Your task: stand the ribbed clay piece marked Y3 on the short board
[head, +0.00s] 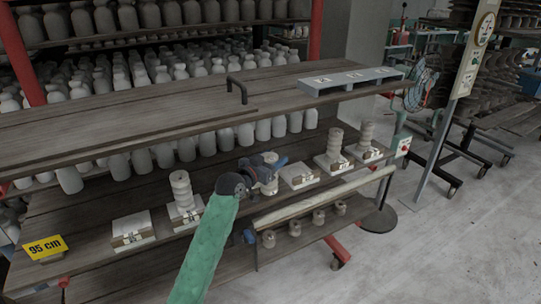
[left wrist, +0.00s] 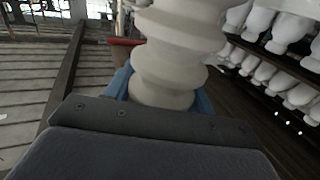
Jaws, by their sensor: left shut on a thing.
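My left gripper (head: 272,165) is shut on a pale ribbed clay piece (head: 270,187) at the middle of the lower shelf. In the left wrist view the held ribbed piece (left wrist: 175,50) fills the top centre, upright, between blue fingers. Its mark does not show, and I cannot tell whether its foot is clear of the shelf. Other ribbed pieces stand on labelled blocks: one at left (head: 182,190), two at right (head: 335,142) (head: 366,134). A short grey-blue board (head: 313,89) with three white labels lies on the upper shelf's right end. My right gripper is out of view.
Labelled blocks without pieces are at left (head: 131,230) and right of my gripper (head: 299,176). The upper plank (head: 130,115) with a dark handle (head: 237,88) overhangs the lower shelf. Small clay pieces (head: 295,229) sit below the front edge. Bottles fill the back.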

